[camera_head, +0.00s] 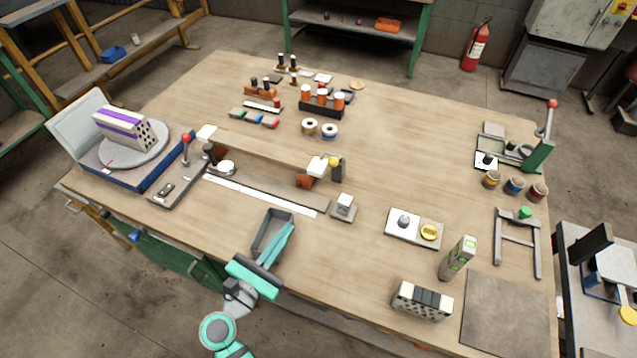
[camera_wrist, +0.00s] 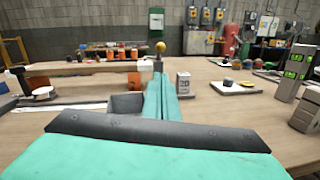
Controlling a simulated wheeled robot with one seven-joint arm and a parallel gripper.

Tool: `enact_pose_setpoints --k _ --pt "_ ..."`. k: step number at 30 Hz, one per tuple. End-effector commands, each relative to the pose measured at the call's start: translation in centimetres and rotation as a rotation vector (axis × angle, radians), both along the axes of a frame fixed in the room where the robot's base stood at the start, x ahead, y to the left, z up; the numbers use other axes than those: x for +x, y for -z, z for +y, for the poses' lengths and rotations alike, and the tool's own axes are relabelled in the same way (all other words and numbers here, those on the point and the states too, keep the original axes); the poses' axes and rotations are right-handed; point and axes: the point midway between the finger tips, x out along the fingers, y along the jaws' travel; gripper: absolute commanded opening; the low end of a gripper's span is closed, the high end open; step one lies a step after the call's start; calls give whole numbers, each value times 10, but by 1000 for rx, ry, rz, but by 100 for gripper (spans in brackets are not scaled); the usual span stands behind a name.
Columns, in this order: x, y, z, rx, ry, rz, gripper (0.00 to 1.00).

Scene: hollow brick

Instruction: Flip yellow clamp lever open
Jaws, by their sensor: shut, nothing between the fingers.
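The yellow clamp lever (camera_head: 336,162) has a yellow ball on a dark stem and stands upright near the table's middle, at the right end of a long wooden bar. In the wrist view its yellow ball (camera_wrist: 160,46) shows straight ahead, beyond my fingertips. My gripper (camera_head: 290,227) has teal fingers, shut and empty, above the grey open bin near the table's front edge. The fingers point toward the lever and are clearly apart from it. In the wrist view my shut gripper (camera_wrist: 161,78) hides the lower part of the lever.
The grey bin (camera_head: 258,228) lies below my fingers. A small white-topped block (camera_head: 344,206) stands to their right. A long wooden bar (camera_head: 260,147) and a white strip (camera_head: 262,195) run left of the lever. A plate with a yellow disc (camera_head: 429,232) lies further right. Bare tabletop extends right of the lever.

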Motion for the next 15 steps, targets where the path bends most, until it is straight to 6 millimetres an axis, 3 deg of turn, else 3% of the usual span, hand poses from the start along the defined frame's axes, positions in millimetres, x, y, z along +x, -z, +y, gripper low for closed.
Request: enact_pose_setpoints --k 5,15 --pt "13 -1 -7 1 3 -1 0" --pt "68 -5 -34 1 4 -2 0"
